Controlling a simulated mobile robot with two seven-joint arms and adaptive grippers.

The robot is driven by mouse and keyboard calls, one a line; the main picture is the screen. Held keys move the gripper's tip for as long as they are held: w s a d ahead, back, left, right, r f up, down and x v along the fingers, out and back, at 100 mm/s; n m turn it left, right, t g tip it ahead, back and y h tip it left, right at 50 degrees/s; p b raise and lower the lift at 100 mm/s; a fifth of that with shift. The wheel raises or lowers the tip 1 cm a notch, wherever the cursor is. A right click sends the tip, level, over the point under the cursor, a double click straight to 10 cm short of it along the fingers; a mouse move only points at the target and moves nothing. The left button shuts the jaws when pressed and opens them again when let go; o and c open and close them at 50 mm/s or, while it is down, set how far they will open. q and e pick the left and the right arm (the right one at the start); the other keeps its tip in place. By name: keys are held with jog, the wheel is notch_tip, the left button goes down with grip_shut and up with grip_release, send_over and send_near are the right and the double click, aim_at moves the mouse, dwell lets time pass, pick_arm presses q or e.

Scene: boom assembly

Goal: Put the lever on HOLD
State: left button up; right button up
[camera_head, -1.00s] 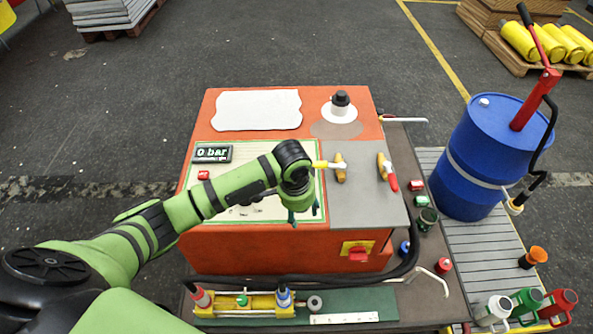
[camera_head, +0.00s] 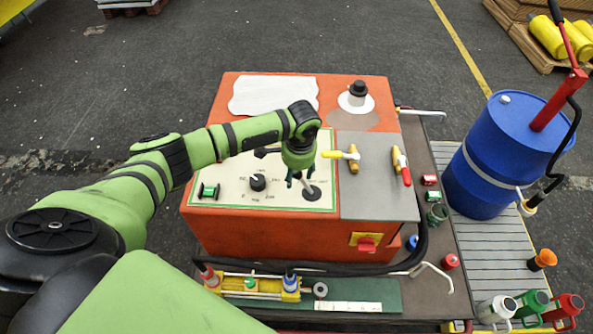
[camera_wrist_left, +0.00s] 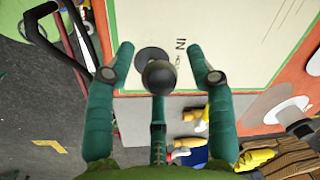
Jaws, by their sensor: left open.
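A lever with a black ball knob (camera_wrist_left: 160,76) stands on a dark round base (camera_wrist_left: 153,57) in the left wrist view. The base also shows in the head view (camera_head: 312,193), at the right side of the cream panel (camera_head: 285,205). My left gripper (camera_head: 299,181) is over that base, pointing down. In the wrist view its green fingers (camera_wrist_left: 164,62) are spread, with the knob between them and no clear contact. Printed letters beside the base include "IN"; other words are too small to read surely. My right gripper is out of view.
A red-orange console (camera_head: 300,238) carries the panel, a black knob (camera_head: 258,182), a green-and-black switch (camera_head: 208,190) and yellow valves (camera_head: 353,158) on a grey plate. A blue drum (camera_head: 500,155) stands right. Hoses and a cylinder (camera_head: 250,284) lie in front.

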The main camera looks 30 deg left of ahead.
pick_arm(q)
jog(key=shift+f, duration=0.2)
grip_shut()
jog(key=shift+w+d+r+g+y+p, duration=0.1)
jog(key=shift+d+r+g+y+p, duration=0.25)
jog(key=shift+d+y+p, duration=0.25)
jog(key=shift+w+d+r+p, duration=0.25)
jog(key=shift+d+p, duration=0.1)
jog(key=shift+p, duration=0.25)
jog(key=shift+a+f+b, duration=0.1)
jog(key=shift+f+b, duration=0.2)
jog(key=shift+d+r, duration=0.1)
jog(key=shift+d, duration=0.1)
